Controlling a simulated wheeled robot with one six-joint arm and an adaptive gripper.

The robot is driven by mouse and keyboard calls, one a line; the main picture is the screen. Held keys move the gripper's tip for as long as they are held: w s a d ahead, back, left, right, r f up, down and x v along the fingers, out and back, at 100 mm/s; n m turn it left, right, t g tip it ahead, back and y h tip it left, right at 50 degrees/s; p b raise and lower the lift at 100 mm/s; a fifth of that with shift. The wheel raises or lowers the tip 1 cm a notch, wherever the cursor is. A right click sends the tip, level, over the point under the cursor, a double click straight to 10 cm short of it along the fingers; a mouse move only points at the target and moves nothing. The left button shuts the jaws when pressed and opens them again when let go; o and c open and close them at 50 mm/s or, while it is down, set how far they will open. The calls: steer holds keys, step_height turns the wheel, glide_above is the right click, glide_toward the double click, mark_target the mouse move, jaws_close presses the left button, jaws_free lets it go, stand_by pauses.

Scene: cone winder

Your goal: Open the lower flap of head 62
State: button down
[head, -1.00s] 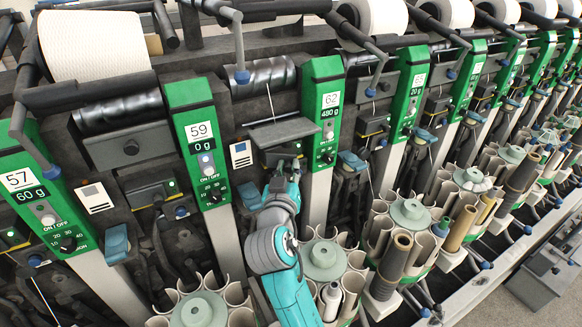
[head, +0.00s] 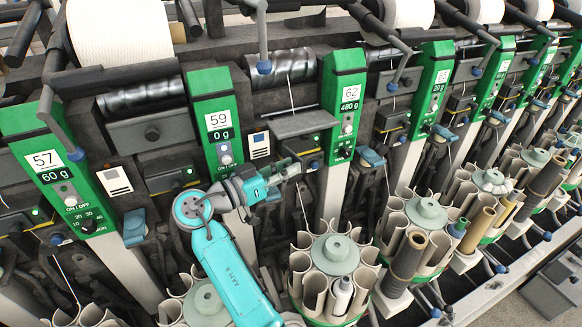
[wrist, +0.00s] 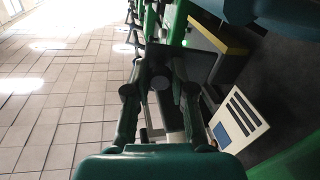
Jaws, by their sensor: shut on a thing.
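Head 62 (head: 347,95) has a green panel reading 480 g. To its left a grey plate (head: 303,125) juts out nearly level. Below it is the dark front with the lower flap of head 62 (head: 308,146), partly hidden by the plate and my gripper. My gripper (head: 292,169) comes in from the left just under this front. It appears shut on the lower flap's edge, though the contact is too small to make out.
A white label (head: 258,145) sits left of the lower flap, and shows near the fingers in the wrist view (wrist: 238,122). Head 59 (head: 217,125) stands left. A round magazine (head: 334,253) of tubes stands below. Tiled floor (wrist: 60,110) is open on the wrist view's left.

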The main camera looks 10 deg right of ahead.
steer(key=shift+a+f+m+g, duration=0.1)
steer(key=shift+a+m+g, duration=0.15)
steer(key=shift+g, duration=0.35)
steer(key=shift+d, duration=0.1)
steer(key=c, duration=1)
jaws_free()
steer(key=v, duration=1.2)
steer(key=shift+f, duration=0.2)
